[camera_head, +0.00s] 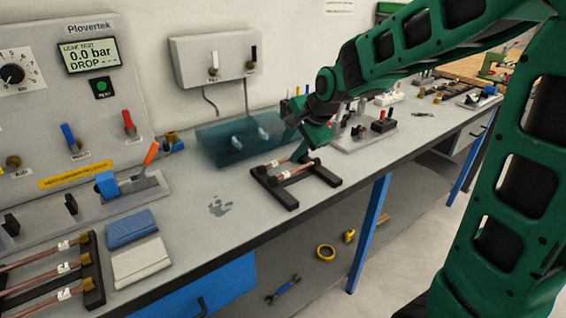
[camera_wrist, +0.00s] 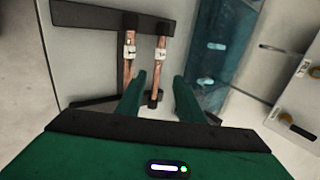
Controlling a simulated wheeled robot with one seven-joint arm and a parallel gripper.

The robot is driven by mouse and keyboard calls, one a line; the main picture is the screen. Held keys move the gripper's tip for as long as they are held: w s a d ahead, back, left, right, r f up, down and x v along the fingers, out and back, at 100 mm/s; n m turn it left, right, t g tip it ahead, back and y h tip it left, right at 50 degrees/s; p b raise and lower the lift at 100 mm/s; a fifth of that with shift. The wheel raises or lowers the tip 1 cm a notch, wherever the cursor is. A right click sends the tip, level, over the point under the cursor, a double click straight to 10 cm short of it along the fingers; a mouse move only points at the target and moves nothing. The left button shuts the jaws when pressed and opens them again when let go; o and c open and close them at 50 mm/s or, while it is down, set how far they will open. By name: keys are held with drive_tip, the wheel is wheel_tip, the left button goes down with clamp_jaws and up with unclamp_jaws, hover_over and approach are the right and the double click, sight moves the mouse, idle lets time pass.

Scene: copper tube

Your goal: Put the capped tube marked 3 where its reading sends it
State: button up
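Two copper tubes with white tags lie side by side on a small black rack (camera_head: 276,192) in the middle of the bench. In the wrist view they are the left tube (camera_wrist: 128,72) and the right tube (camera_wrist: 158,75); I cannot read their tags surely. My gripper (camera_head: 304,158) is over this rack. In the wrist view its two fingers (camera_wrist: 158,86) are apart, with the right tube's dark end showing between them; no grip shows. Several more tagged tubes (camera_head: 40,262) lie on a black rack (camera_head: 93,272) at lower left. Which tube is marked 3 is unclear.
The leak test display (camera_head: 89,54) reads 0.0 bar, DROP blank. A blue see-through tank (camera_head: 220,146) stands behind the small rack. A blue cloth (camera_head: 130,228) and a white cloth (camera_head: 140,262) lie left. A clamp with an orange handle (camera_head: 151,153) stands nearby.

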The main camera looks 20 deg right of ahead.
sight(283, 160)
drive_tip(key=shift+s+x, duration=0.1)
drive_tip(key=shift+x, duration=1.35)
drive_tip(key=shift+s+x, duration=0.15)
drive_tip(key=shift+x, duration=1.3)
drive_tip(key=shift+f, duration=0.1)
clamp_jaws()
